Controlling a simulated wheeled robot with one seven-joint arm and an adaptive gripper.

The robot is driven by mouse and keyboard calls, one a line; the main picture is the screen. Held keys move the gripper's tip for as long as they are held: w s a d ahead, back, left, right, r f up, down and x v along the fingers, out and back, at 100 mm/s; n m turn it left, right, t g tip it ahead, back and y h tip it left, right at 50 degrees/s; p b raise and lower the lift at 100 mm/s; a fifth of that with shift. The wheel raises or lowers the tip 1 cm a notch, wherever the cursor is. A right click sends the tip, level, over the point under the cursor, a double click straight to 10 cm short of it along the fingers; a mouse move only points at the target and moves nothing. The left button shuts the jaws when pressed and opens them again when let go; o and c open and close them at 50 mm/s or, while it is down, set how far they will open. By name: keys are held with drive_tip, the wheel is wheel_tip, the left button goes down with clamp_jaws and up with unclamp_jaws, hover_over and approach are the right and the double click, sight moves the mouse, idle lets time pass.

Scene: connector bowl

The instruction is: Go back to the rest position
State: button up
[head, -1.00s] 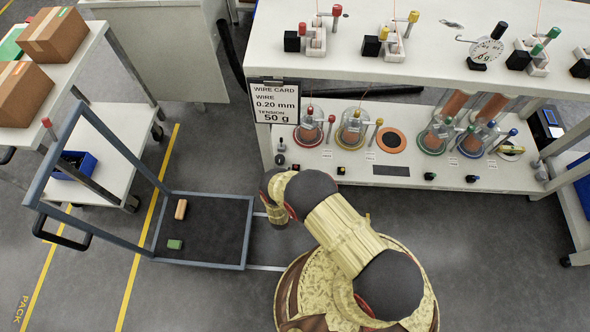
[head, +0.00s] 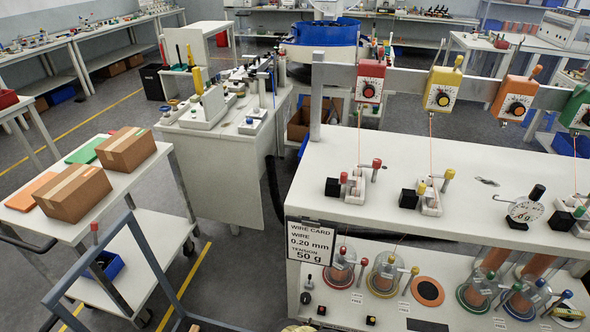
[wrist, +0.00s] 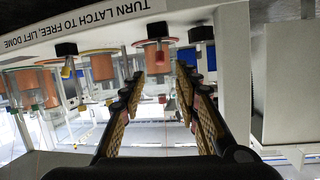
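My gripper (wrist: 159,88) shows in the wrist view with its two fingers apart and nothing seen between them. Beyond the fingertips is the workbench (wrist: 100,38), which appears upside down, with a red-knobbed dome unit (wrist: 156,55) in line with the gap. Whether the fingers are near or touching it cannot be told, but no contact shows. In the head view my gripper is out of the frame, and only a sliver of my arm shows at the bottom edge.
The white bench (head: 400,185) carries the wire card (head: 310,243), tension units and, on its lower shelf, glass domes (head: 340,268). A cart with cardboard boxes (head: 75,192) and a blue-framed trolley (head: 150,258) stand left. Grey floor is clear between trolley and bench.

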drive_tip(key=s+a+f+n+g+y, duration=0.25)
drive_tip(key=s+f+g, duration=0.25)
drive_tip(key=s+f, duration=0.5)
drive_tip(key=s+a+r+n+g+y, duration=0.2)
drive_tip(key=s+a+r+g+y, duration=0.1)
drive_tip(key=a+g, duration=0.3)
drive_tip(key=w+a+r+n+g+y+p, duration=0.1)
drive_tip(key=a+r+g, duration=0.15)
drive_tip(key=r, duration=1.25)
drive_tip(key=a+r+n+g+y+p, duration=0.1)
drive_tip(key=a+r, duration=0.2)
drive_tip(key=r, duration=1.3)
drive_tip(key=s+d+r+t+p, duration=0.1)
drive_tip(key=s+d+r, duration=0.4)
drive_tip(key=r, duration=1.4)
drive_tip(key=s+d+r+t+p, duration=0.2)
drive_tip(key=s+d+r, duration=0.3)
drive_tip(key=r, duration=1.5)
drive_tip(key=s+d+r+t+p, duration=0.2)
drive_tip(key=d+r, duration=0.8)
drive_tip(key=r, duration=1)
drive_tip(key=s+t+h, duration=0.1)
drive_tip(key=s+t, duration=0.1)
drive_tip(key=shift+s+d, duration=0.15)
drive_tip(key=shift+s, duration=0.25)
